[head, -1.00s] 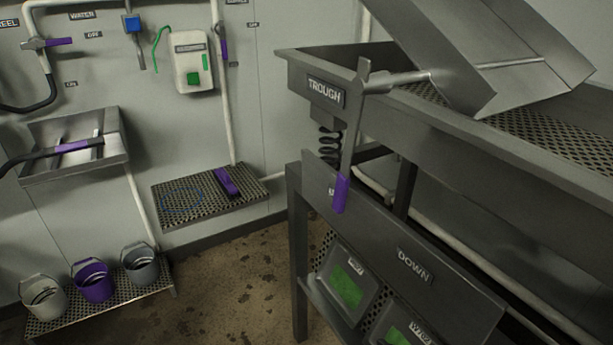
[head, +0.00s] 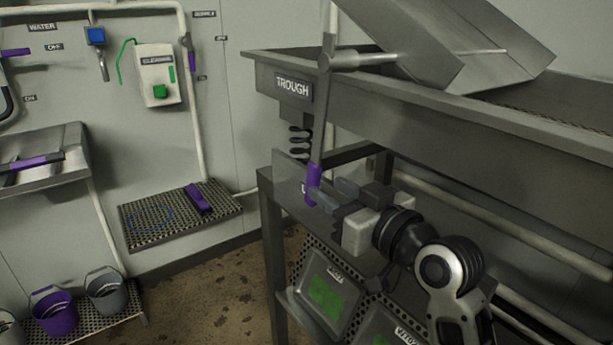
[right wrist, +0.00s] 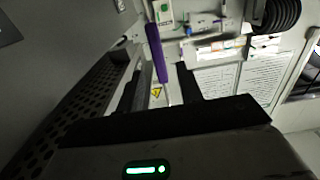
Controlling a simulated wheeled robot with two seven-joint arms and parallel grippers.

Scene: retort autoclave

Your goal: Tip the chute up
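The chute (head: 440,45) is a grey sheet-metal tray, tilted above the trough (head: 430,118). A shaft joins it to a lever (head: 324,110) at the trough's left end. The lever hangs down to a purple grip (head: 314,176) beside a plate lettered mostly out of sight. My right gripper (head: 333,193) is at the purple grip, its fingers pointing left. In the right wrist view the purple grip (right wrist: 155,50) shows in the gap between the parted fingers (right wrist: 160,85); I cannot tell whether they touch it. My left gripper is out of view.
A perforated wall shelf (head: 150,232) holds a purple item (head: 198,199). Buckets, one purple (head: 55,312), stand on a low rack at left. Open floor lies between the rack and the trough stand.

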